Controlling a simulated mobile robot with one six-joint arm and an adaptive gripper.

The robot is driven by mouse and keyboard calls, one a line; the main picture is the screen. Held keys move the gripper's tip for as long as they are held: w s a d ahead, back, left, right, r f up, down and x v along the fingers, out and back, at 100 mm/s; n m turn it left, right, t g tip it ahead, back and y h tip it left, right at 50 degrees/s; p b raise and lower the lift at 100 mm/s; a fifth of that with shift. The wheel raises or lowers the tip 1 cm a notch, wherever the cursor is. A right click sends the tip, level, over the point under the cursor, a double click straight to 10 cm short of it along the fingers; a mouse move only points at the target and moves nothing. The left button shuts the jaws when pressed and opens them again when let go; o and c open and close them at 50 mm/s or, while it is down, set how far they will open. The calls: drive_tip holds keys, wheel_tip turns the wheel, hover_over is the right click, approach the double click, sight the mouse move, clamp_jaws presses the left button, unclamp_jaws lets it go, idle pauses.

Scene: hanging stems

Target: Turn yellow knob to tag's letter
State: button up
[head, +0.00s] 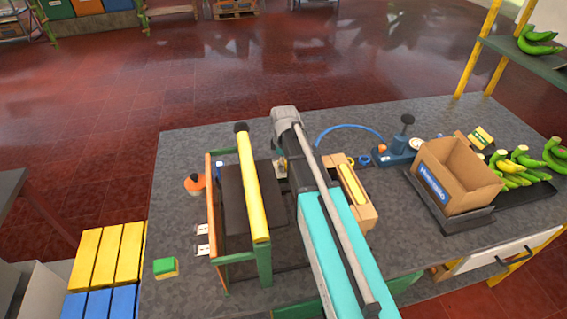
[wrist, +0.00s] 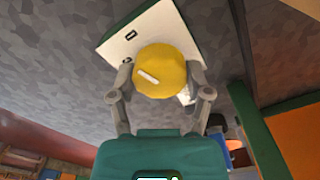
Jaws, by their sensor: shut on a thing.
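In the wrist view, the yellow knob (wrist: 163,72) sits on a white plate (wrist: 118,50), with a short white pointer line on its face. In the head view my arm hides the knob and the gripper. No tag with a readable letter shows in either view.
A frame with a yellow bar (head: 252,185) stands left of my arm. A wooden block with a yellow piece (head: 352,184) is close on the right. A cardboard box (head: 455,178) and bananas (head: 515,170) are farther right. The back left of the grey table (head: 190,150) is clear.

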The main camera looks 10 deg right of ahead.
idle(0.4)
drive_tip(key=o, duration=1.1)
drive_tip(key=shift+o, duration=0.3)
